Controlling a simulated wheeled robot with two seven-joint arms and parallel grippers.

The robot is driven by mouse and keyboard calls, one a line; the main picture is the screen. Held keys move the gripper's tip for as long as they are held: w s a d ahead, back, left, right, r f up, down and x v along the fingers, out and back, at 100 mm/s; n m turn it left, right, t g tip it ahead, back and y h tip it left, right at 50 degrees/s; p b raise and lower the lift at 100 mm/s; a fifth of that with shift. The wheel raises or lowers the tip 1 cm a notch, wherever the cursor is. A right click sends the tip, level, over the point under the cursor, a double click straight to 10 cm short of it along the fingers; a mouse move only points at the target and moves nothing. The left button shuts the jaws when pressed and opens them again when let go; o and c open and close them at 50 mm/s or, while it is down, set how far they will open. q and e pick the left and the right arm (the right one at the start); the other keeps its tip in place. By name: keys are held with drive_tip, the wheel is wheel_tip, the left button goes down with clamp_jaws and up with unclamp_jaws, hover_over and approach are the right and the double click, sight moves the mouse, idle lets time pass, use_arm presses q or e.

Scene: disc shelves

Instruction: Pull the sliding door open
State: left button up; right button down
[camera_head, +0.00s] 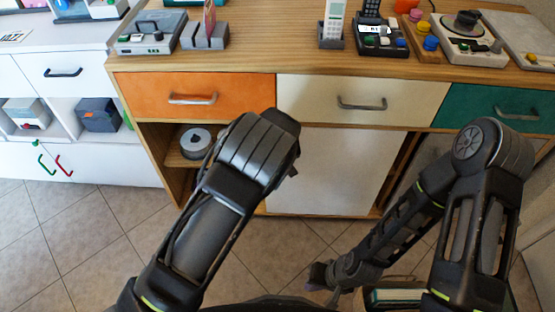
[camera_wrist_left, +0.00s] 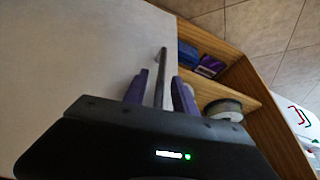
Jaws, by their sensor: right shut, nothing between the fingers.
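The white sliding door (camera_head: 335,165) covers the middle of the wooden cabinet's lower part; its left edge is hidden behind my left arm in the head view. In the left wrist view the door (camera_wrist_left: 70,70) fills the left side. Its upright grey bar handle (camera_wrist_left: 161,65) stands near the door's edge. My left gripper (camera_wrist_left: 159,85) has its two purple fingers apart, one on each side of the handle, with narrow gaps visible. It is hidden in the head view. My right gripper (camera_head: 318,275) is shut and empty, low over the floor, away from the door.
Open shelves beside the door hold a grey round reel (camera_head: 196,142); blue and purple boxes (camera_wrist_left: 200,60) show in the wrist view. Orange (camera_head: 190,98), cream and green drawers with handles lie above. A white cabinet (camera_head: 70,80) stands left. A green book-like object (camera_head: 400,297) is near my right arm.

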use_arm(q)
drive_tip(key=p+v, duration=0.1)
drive_tip(key=v, duration=0.6)
drive_tip(key=shift+s+r, duration=0.2)
drive_tip(key=shift+r, duration=0.15)
drive_tip(key=s+a+f+g+h, duration=0.15)
drive_tip(key=s+a+f, duration=0.25)
drive_tip(key=s+f, duration=0.55)
drive_tip(key=s+a+f+g+h, duration=0.15)
drive_tip(key=s+a+f, duration=0.25)
drive_tip(key=s+f, duration=0.55)
drive_tip(key=s+d+r+h, duration=0.1)
drive_tip(key=s+d+r, duration=0.1)
drive_tip(key=s, duration=0.5)
drive_tip(key=s+d+r+h, duration=0.1)
drive_tip(key=s+d, duration=0.1)
drive_tip(key=s, duration=0.4)
wheel_tip(320, 180, up, 15)
drive_tip(key=p, duration=1.3)
drive_tip(key=shift+s+d+f+m+p, duration=0.2)
drive_tip(key=shift+s+d+m+p, duration=0.1)
drive_tip(key=shift+s+d+p, duration=0.1)
